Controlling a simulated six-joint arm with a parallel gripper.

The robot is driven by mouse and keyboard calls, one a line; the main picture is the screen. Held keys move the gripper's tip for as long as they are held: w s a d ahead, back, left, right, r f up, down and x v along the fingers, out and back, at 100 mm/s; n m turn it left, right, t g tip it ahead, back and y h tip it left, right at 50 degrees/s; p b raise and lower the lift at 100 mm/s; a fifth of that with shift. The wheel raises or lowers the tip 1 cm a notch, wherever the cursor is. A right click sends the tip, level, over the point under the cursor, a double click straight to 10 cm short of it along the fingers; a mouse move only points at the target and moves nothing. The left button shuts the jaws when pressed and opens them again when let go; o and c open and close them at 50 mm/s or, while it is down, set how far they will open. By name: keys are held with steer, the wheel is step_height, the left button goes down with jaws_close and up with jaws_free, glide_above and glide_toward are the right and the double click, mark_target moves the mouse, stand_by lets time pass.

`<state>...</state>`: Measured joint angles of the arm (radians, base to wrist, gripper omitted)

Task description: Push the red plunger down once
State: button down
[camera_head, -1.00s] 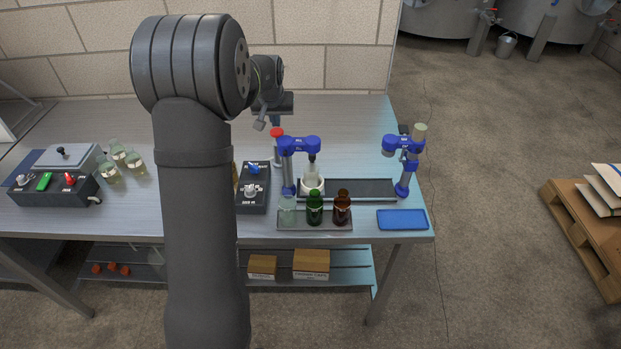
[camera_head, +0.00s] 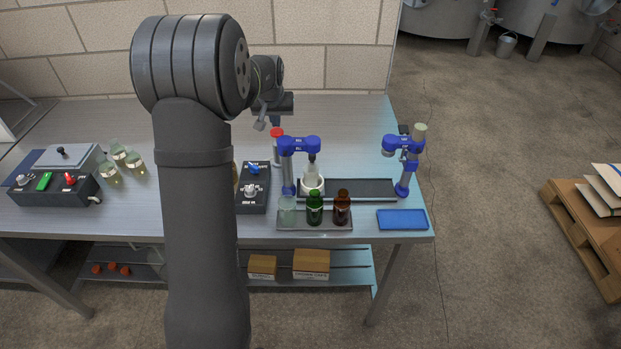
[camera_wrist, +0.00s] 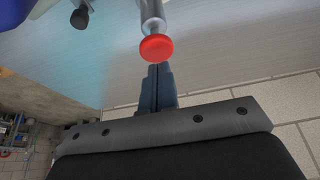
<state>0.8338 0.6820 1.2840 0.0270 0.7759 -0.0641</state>
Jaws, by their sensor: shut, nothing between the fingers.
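The red plunger (camera_head: 277,132) is a round red cap on a pale upright cylinder at the back of the blue filling station. In the wrist view the red cap (camera_wrist: 156,48) sits at the fingertips. My gripper (camera_head: 276,121) points down directly above the cap, and its fingers (camera_wrist: 153,68) are shut and empty. The tips look to be at or very close to the cap's top; I cannot tell whether they touch. A clear bottle in a white holder (camera_head: 312,180) stands under the left blue head.
A control box (camera_head: 252,188) with a blue lever stands left of the blue post (camera_head: 287,170). A rack (camera_head: 315,224) holds clear, green and brown bottles in front. A second blue post (camera_head: 402,180) and a blue tray (camera_head: 402,220) are at right.

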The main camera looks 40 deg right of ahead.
mark_target(277, 131)
steer(key=shift+f, duration=0.2)
steer(key=shift+f, duration=1.55)
steer(key=shift+r, duration=1.75)
steer(key=shift+r, duration=2.5)
